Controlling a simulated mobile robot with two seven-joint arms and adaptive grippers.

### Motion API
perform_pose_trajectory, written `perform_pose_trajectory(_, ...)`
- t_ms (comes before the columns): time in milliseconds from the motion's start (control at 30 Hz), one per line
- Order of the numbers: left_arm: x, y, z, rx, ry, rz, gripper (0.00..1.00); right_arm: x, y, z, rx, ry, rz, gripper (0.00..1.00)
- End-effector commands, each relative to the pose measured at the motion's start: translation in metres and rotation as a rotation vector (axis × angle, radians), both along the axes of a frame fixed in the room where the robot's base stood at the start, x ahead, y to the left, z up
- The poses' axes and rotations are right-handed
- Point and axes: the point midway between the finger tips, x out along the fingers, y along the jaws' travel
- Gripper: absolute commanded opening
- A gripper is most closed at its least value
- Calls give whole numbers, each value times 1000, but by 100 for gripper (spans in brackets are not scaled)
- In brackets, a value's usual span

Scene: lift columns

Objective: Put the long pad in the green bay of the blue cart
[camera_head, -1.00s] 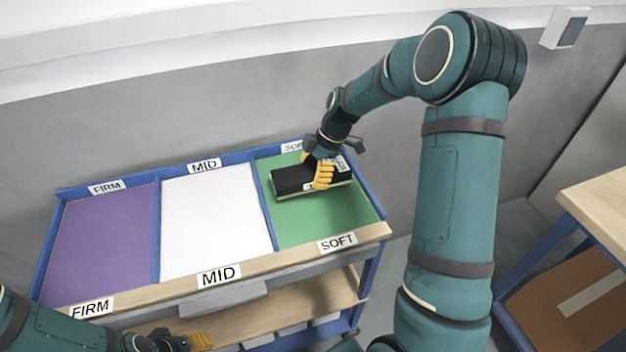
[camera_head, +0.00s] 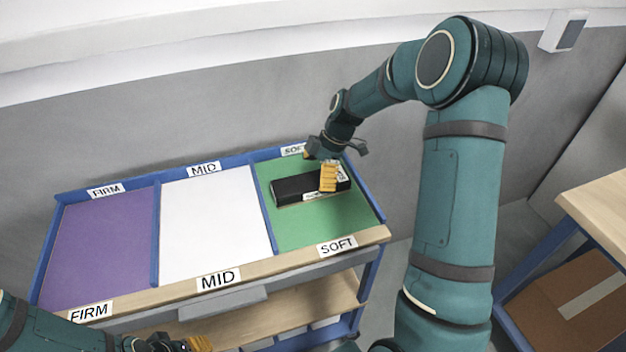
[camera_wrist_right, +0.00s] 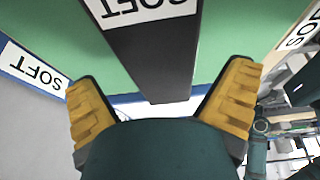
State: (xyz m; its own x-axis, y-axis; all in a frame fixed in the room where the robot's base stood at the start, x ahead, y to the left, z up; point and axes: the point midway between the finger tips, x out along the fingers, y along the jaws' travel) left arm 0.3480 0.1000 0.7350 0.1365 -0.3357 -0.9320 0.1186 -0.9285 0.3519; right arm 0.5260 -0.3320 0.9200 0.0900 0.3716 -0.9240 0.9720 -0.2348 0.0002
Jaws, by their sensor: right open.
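The long black pad (camera_head: 296,188), with a white SOFT label, lies in the green bay (camera_head: 300,231) of the blue cart (camera_head: 374,200). It is near the back of that bay. My right gripper (camera_head: 318,167) is open above the pad, with its yellow fingers on either side. In the right wrist view the pad (camera_wrist_right: 150,60) shows between the spread fingers (camera_wrist_right: 163,88), with gaps on both sides. My left gripper (camera_head: 198,344) is at the bottom edge, partly cut off, so its jaws are unclear.
The purple FIRM bay (camera_head: 102,245) and white MID bay (camera_head: 212,220) are empty. Blue dividers separate the bays. The cart has a lower wooden shelf (camera_head: 320,300). A wooden table (camera_head: 600,212) with a cardboard box (camera_head: 580,300) below stands at the right. A grey wall is behind the cart.

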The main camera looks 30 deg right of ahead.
Motion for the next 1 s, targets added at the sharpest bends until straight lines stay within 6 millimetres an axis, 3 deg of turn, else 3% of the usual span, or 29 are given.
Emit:
perform_pose_trajectory(200,-2,0,10,-1,4,0,47,-4,-18,45,-2,-3,-2,100)
perform_pose_trajectory(400,-3,0,14,-1,7,-2,47,-7,-29,74,-1,-2,0,100)
perform_pose_trajectory(600,-3,0,16,-1,8,-2,47,-8,-35,86,-1,0,1,100)
perform_pose_trajectory(1000,-3,0,16,-1,8,-2,47,-9,-35,86,0,1,1,100)
